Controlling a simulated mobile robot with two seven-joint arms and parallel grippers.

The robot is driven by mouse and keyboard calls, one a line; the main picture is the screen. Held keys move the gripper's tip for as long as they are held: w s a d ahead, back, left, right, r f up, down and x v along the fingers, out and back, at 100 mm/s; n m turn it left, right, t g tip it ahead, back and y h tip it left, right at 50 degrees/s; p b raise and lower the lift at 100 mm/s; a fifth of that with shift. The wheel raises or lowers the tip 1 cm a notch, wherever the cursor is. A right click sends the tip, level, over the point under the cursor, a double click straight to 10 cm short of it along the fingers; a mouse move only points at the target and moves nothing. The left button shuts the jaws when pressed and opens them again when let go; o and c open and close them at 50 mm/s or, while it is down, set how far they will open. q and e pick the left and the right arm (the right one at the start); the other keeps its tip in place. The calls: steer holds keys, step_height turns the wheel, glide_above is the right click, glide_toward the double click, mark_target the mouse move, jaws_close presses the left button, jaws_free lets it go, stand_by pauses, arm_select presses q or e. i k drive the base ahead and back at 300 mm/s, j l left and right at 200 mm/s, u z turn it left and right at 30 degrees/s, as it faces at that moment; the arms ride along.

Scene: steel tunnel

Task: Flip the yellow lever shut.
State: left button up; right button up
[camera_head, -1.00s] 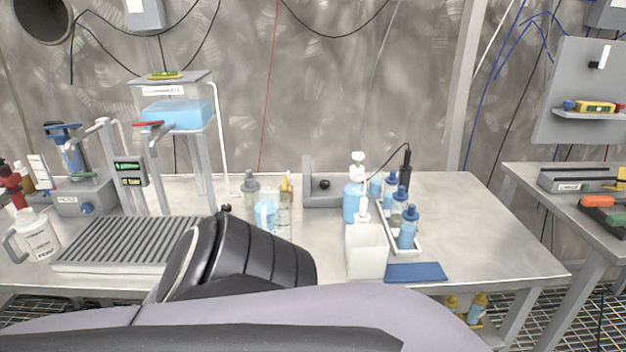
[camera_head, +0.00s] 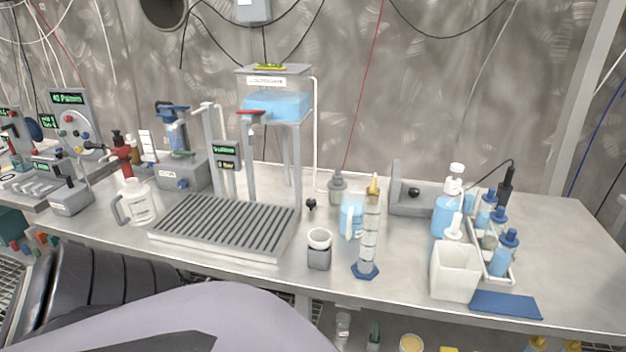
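I cannot make out a yellow lever for certain in the head view. Neither of my grippers is in view. Parts of my own arm, dark and ribbed and pale lilac, fill the lower left and bottom middle.
A white box (camera_head: 455,270) and a bottle rack (camera_head: 497,262) are at the right. The far right bench top is clear.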

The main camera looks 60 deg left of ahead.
mark_target(373, 188)
steer(key=u, duration=1.55)
steer(key=l, duration=0.1)
